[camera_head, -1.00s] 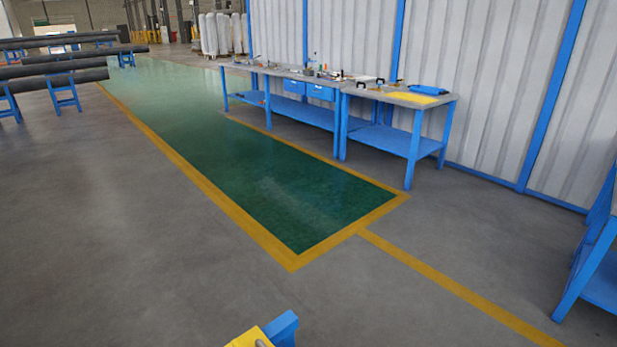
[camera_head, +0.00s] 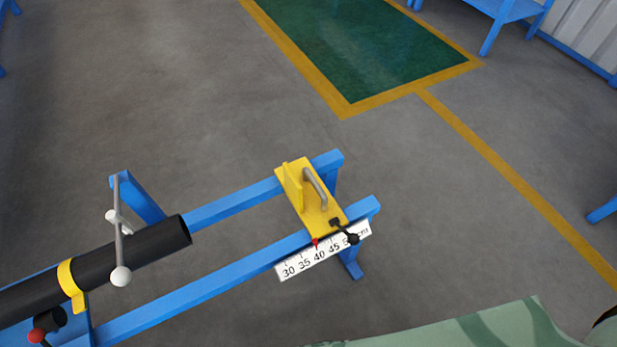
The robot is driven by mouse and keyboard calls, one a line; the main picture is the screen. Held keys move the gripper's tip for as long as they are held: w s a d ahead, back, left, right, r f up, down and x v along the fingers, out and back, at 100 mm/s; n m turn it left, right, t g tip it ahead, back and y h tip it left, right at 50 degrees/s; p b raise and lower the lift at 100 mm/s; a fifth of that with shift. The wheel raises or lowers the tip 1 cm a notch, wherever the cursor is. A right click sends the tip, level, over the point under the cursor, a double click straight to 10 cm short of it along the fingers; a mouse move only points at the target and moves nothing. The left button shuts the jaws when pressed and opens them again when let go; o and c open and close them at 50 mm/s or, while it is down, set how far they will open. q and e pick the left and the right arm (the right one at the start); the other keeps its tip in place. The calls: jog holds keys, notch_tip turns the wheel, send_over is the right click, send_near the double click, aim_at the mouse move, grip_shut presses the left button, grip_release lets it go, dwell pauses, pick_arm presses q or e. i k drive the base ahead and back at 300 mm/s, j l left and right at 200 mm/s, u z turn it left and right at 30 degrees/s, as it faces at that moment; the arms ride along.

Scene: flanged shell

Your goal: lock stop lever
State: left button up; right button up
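The yellow stop (camera_head: 322,217) sits across the two blue rails of a stand, near their right end. It has an upright yellow plate and a grey handle (camera_head: 315,188). A short black lever (camera_head: 344,231) with a round knob is on the stop's front right corner, its knob pointing to the lower right. I cannot tell from this view whether the lever is locked. A red pointer (camera_head: 316,243) on the stop is near the 40 mark of the white cm scale (camera_head: 300,265). Neither of my grippers is in view.
A black pipe (camera_head: 150,250) lies on the stand at the left, ending short of the stop, under a yellow strap (camera_head: 70,285). A grey rod with pale balls (camera_head: 119,235) stands by it. A red knob (camera_head: 37,335) is lower left. Floor beyond is clear; blue benches stand top right.

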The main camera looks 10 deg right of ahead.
aim_at(353, 239)
jog(key=z, duration=0.85)
jog(key=k+l+z, duration=0.3)
jog(key=k+l, duration=0.25)
jog(key=k, duration=0.15)
